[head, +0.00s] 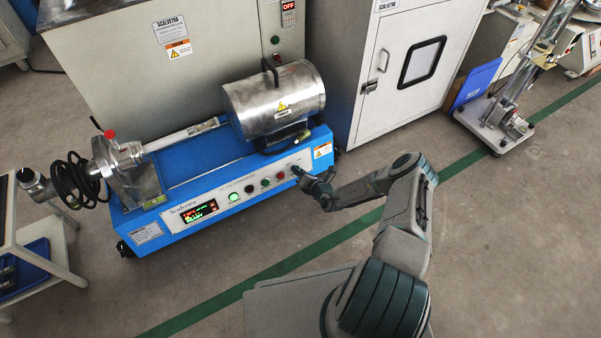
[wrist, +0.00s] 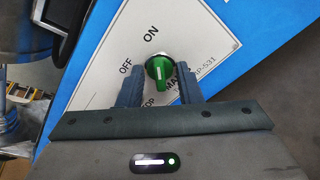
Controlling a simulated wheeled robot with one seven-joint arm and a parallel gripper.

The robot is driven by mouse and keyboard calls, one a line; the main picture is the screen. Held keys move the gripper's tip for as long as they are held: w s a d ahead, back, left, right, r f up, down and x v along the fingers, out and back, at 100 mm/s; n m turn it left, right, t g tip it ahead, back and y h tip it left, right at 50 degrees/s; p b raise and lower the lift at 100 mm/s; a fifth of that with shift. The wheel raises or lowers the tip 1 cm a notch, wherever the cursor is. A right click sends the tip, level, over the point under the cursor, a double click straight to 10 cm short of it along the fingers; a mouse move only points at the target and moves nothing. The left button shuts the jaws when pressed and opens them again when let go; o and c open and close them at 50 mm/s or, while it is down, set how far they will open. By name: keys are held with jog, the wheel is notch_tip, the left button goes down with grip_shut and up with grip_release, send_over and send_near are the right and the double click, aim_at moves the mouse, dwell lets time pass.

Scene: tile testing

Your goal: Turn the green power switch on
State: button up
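The green power switch (wrist: 160,70) is a round rotary knob with a raised grip and a pale mark, on a white panel (wrist: 98,70) with OFF and ON lettering. In the wrist view its mark runs roughly up and down the picture, with ON above it and OFF to its left. My gripper (wrist: 160,82) has its two dark fingers either side of the knob, apart, with small gaps seeming to show. In the head view, my gripper (head: 298,171) is at the right end of the blue machine's front panel (head: 220,196) and largely hides the switch.
The blue machine (head: 147,239) carries a steel cylinder (head: 262,103). Red, green and black buttons (head: 265,183) and a lit display (head: 198,212) lie left of my gripper. A grey cabinet (head: 360,110) stands behind. The floor in front is clear.

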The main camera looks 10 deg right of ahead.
jog(key=p+v, duration=0.5)
jog(key=v, duration=0.8)
jog(key=shift+s+r, duration=0.15)
jog(key=shift+s, duration=0.2)
jog(key=shift+d, duration=0.1)
jog(key=s+a+r+n+g+y+p, duration=0.1)
jog(key=a+r+n+g+y+p, duration=0.15)
jog(key=r+n+g+p, duration=0.85)
jog(key=s+a+r+n+t+y+b, duration=0.1)
jog(key=a+r+n+t+y, duration=0.3)
jog(key=r, duration=1.5)
jog(key=s+a+r+n+g+h+p, duration=0.15)
jog(key=r+n+g+p, duration=0.35)
jog(key=r+n, duration=0.75)
jog(key=s+r+n+h+p, duration=0.3)
jog(key=s+r, duration=0.4)
jog(key=r, duration=0.7)
jog(key=s+d+r+n+h+p, duration=0.1)
jog(key=s+r+n+h+p, duration=0.3)
jog(key=r, duration=1)
jog(key=s+d+r+n+t+h+p, duration=0.1)
jog(key=s+r+n+h+p, duration=0.2)
jog(key=r, duration=1.1)
jog(key=s+n+p, duration=0.3)
jog(key=s+p, duration=0.3)
jog(key=s, duration=0.1)
jog(key=shift+d+h, duration=0.25)
jog(key=shift+h, duration=0.05)
